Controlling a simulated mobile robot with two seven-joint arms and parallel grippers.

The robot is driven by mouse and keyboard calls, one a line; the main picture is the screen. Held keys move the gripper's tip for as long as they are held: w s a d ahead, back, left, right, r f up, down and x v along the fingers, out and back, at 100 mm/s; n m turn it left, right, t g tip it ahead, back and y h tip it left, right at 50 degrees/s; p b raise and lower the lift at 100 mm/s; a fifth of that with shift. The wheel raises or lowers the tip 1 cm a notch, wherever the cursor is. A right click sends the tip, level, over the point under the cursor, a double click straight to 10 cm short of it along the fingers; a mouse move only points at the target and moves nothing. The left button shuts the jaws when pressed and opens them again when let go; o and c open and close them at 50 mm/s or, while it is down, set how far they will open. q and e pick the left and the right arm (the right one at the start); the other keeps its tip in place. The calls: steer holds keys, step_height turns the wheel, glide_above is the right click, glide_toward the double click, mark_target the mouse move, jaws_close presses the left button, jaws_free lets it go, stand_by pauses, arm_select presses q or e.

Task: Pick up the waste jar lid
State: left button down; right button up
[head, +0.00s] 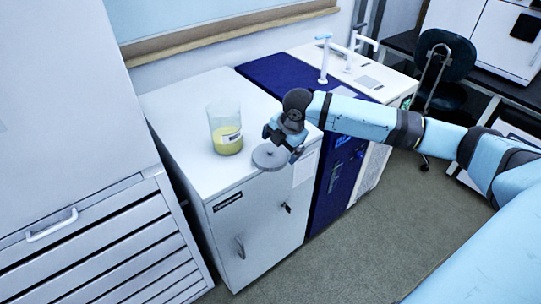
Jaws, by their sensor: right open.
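The waste jar lid (269,158) is a flat grey disc near the front right edge of the white cabinet top. A glass jar (226,128) with yellow-green contents and a white label stands upright to its left, with no lid on it. My right gripper (283,150) is at the right side of the lid, pointing down, with its jaws open. Its fingers overlap the lid's edge in the view, and I cannot tell whether they touch it. My left gripper is not in view.
The white cabinet (180,108) has a clear top around the jar. A blue cabinet (275,72) and a sink unit with white taps (325,58) stand to its right. A tall grey drawer unit (100,235) stands at the left. A dark chair (444,70) is at the back right.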

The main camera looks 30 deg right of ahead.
mark_target(276, 158)
steer(key=x, duration=0.5)
steer(key=shift+s+a, duration=0.1)
steer(key=c, duration=1)
